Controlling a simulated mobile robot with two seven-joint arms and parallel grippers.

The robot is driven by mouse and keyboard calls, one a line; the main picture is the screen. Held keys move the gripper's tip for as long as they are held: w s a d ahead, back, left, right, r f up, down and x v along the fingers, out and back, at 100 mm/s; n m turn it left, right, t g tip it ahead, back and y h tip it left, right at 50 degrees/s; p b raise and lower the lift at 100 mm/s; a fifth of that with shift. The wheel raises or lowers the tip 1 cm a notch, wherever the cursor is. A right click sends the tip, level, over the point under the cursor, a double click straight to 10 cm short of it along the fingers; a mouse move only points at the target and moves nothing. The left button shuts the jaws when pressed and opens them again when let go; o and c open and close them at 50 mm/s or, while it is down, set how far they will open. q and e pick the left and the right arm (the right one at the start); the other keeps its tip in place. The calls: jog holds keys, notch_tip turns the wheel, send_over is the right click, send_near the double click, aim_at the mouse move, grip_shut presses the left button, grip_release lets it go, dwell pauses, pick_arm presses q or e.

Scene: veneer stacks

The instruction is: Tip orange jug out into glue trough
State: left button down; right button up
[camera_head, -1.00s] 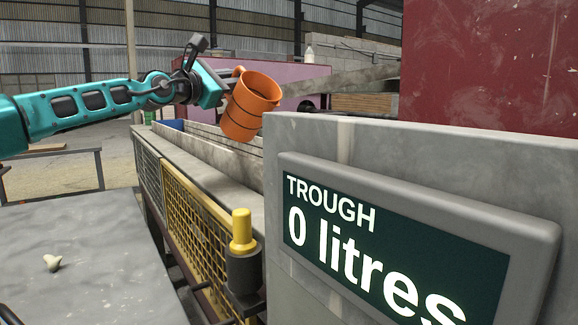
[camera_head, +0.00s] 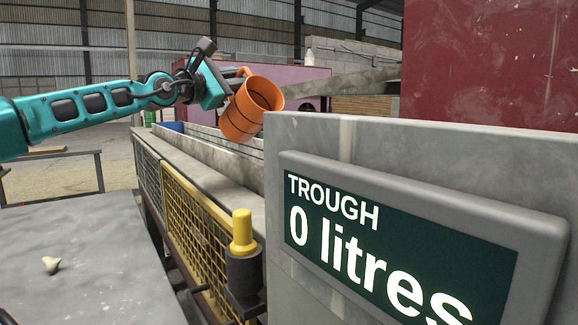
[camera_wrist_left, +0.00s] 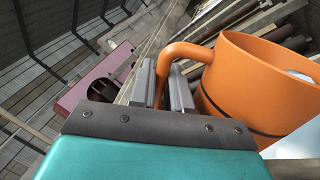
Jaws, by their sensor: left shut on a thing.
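The orange jug (camera_head: 251,110) is held up in the head view, tilted with its open mouth toward the upper right. My left gripper (camera_head: 232,82) is shut on the jug's handle. In the left wrist view the handle runs between the two fingers of my left gripper (camera_wrist_left: 167,84), and the jug (camera_wrist_left: 245,85) shows a pale patch inside at the right edge. The glue trough (camera_head: 215,139) is a long grey channel below and behind the jug. A display (camera_head: 390,245) reads "TROUGH 0 litres". No stream shows from the jug. My right gripper is not in view.
The big grey panel (camera_head: 420,150) with the display blocks the right side. A yellow mesh guard (camera_head: 200,222) and a yellow-capped post (camera_head: 242,232) stand before the trough. A grey table (camera_head: 90,260) at lower left carries a small pale lump (camera_head: 51,264).

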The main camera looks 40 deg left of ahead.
aim_at(251, 76)
pick_arm(q)
jog(key=shift+d, duration=0.25)
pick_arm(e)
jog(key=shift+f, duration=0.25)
pick_arm(q)
jog(key=shift+d+f+m+h+b, duration=0.3)
jog(key=shift+d+f+m+b, duration=0.05)
jog(key=shift+m+b, duration=0.4)
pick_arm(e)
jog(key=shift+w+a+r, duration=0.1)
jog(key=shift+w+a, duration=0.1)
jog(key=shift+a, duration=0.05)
pick_arm(q)
jog(key=shift+s+d+f+m, duration=0.1)
jog(key=shift+d+f+m, duration=0.05)
jog(key=shift+m, duration=0.1)
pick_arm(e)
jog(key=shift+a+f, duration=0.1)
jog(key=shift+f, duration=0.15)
pick_arm(q)
jog(key=shift+d+m+h+b, duration=0.4)
jog(key=shift+d+m+b, duration=0.15)
jog(key=shift+d+m, duration=0.45)
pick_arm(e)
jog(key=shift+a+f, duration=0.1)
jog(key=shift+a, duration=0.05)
